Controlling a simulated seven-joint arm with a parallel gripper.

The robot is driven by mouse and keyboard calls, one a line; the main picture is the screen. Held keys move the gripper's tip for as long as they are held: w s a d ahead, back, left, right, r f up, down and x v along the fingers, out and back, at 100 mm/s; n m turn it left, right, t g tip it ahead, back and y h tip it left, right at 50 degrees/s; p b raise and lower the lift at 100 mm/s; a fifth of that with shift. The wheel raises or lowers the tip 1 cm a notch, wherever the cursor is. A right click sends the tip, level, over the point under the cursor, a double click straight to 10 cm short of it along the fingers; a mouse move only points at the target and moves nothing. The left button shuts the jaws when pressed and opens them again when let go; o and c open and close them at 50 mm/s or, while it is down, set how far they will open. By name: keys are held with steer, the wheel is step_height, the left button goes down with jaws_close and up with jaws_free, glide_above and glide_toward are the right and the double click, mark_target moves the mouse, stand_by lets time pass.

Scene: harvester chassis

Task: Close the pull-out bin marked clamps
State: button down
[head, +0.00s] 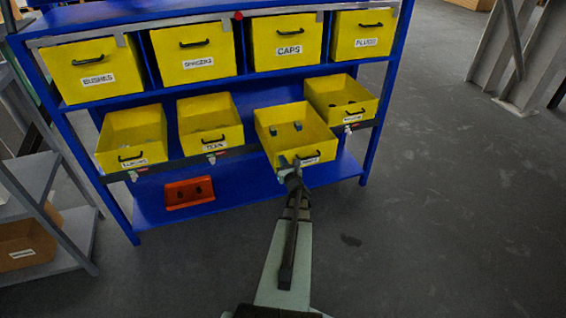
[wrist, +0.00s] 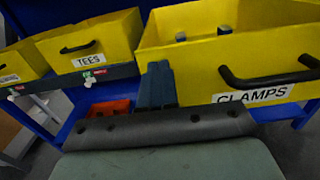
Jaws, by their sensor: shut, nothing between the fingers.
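The yellow clamps bin (head: 308,136) is pulled out from the lower row of the blue rack, further forward than its neighbours, with a few small dark parts inside. In the wrist view the clamps bin (wrist: 225,50) fills the upper right, with its CLAMPS label and black handle on the front face. My gripper (head: 288,161) is shut and empty at the left part of the bin's front. In the wrist view the gripper (wrist: 157,72) stands at the bin's front left corner, left of the handle. Whether the fingers touch the bin, I cannot tell.
The tees bin (head: 227,134) is left of the clamps bin, and another open yellow bin (head: 345,92) is right of it. Bins such as caps (head: 287,56) sit in the row above. A red-orange part (head: 189,193) lies on the bottom shelf.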

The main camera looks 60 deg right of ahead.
steer(key=x, duration=2.3)
steer(key=shift+w+d+f, duration=0.15)
steer(key=shift+w+d, duration=0.1)
steer(key=shift+d, duration=0.05)
steer(key=shift+x, duration=1.05)
steer(key=shift+w+d, duration=0.15)
steer(key=shift+w, duration=0.05)
steer(key=shift+s+r, duration=0.1)
steer(key=shift+r, duration=0.15)
steer(key=v, duration=1.5)
steer(key=shift+f, duration=0.15)
steer(key=shift+n, duration=0.3)
